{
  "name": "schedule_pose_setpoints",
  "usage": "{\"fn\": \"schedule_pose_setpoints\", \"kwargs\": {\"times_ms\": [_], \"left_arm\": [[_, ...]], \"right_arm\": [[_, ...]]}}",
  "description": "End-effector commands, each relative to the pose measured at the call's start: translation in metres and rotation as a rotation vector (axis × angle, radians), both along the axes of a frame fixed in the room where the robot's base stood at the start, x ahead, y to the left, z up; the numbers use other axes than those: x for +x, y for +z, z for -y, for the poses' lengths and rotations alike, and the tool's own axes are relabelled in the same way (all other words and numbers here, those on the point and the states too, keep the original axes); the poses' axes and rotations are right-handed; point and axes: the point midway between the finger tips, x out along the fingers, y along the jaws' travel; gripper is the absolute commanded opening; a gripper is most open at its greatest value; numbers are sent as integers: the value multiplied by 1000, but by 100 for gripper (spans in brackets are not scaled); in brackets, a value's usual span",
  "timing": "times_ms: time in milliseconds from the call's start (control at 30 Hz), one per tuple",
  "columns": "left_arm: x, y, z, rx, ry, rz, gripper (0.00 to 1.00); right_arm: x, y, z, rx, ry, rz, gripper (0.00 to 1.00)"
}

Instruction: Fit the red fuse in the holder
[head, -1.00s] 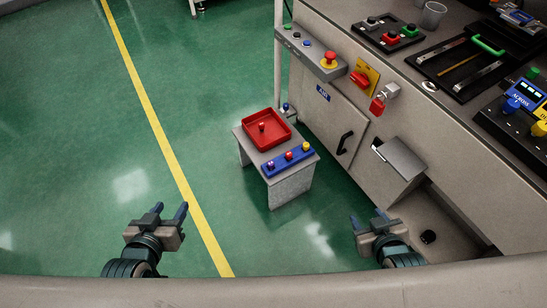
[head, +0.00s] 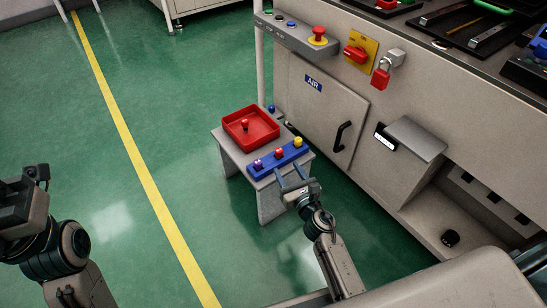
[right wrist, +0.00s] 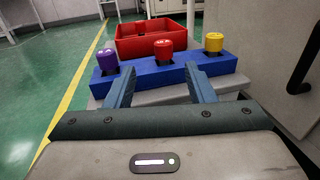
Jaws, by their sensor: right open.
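A blue rack (head: 262,172) on a small grey stand bears a purple, a red and a yellow fuse-like piece. The red one (head: 279,153) stands upright in the middle; it also shows in the right wrist view (right wrist: 163,49). My right gripper (head: 291,175) is open and empty at the rack's near side. In the right wrist view its fingers (right wrist: 161,87) lie either side of the red piece's line, apart from it. Another small red piece (head: 245,125) stands in the red tray (head: 264,141). My left gripper (head: 30,180) is at the left edge, its jaw gap unclear.
The grey stand (head: 273,207) is close to a cabinet with a black handle (head: 342,137). A grey box (head: 415,142) juts from the cabinet. Dark slots (head: 493,197) show in the recess at lower right. Green floor is clear to the left.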

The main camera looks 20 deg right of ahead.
Motion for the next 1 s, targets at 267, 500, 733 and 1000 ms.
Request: {"fn": "schedule_pose_setpoints", "kwargs": {"times_ms": [267, 500, 733, 1000], "left_arm": [[0, -2, 0, 6, 1, -14, 48], [0, -4, 1, 13, 1, -25, 48], [0, -1, 0, 4, 0, -7, 48], [0, 3, 0, -7, -1, 3, 48]], "right_arm": [[34, 2, -4, 5, -2, -1, 49], [62, 5, -4, 5, -3, 1, 49], [86, 4, -6, 6, -3, -1, 49], [87, 4, -6, 7, -3, -2, 45]]}}
